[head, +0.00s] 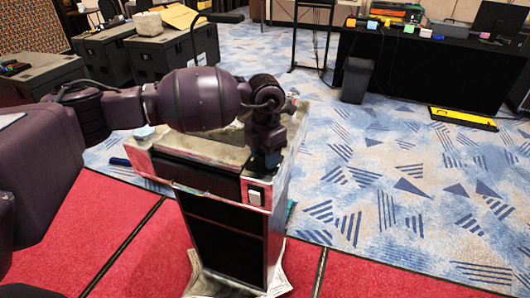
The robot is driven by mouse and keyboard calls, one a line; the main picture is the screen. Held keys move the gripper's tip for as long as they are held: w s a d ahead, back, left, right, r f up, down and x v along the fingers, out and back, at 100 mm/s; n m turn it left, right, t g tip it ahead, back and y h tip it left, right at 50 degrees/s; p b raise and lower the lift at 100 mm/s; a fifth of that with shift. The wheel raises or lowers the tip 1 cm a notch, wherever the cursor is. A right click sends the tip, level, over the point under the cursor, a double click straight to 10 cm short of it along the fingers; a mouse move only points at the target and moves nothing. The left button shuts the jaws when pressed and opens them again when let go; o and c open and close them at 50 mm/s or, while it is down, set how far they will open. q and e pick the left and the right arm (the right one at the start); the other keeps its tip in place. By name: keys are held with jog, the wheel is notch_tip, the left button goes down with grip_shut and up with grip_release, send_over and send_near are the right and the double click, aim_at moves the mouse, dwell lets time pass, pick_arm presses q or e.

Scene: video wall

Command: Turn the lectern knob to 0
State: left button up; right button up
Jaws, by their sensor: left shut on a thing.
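The lectern (222,222) stands in the middle of the head view, a dark cabinet with a worn, pale top. My left arm comes in from the left and passes over the top. My left gripper (265,160) points down at the right front corner of the lectern top and is shut on the lectern knob. The gripper hides the knob, so its pointer and any scale marks cannot be read. A small pale rectangular plate (256,196) sits on the front face just below the gripper. My right gripper is not in view.
Dark equipment cases (170,50) stand behind at the left. A black-draped table (425,70) with several coloured items is at the back right, with a dark bin (356,80) beside it. The patterned carpet (400,190) right of the lectern is clear.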

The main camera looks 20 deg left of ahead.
pick_arm(q)
jog(key=shift+n, duration=0.9)
jog(key=o, duration=0.6)
jog(key=shift+o, duration=0.2)
notch_tip(320, 180, up, 11)
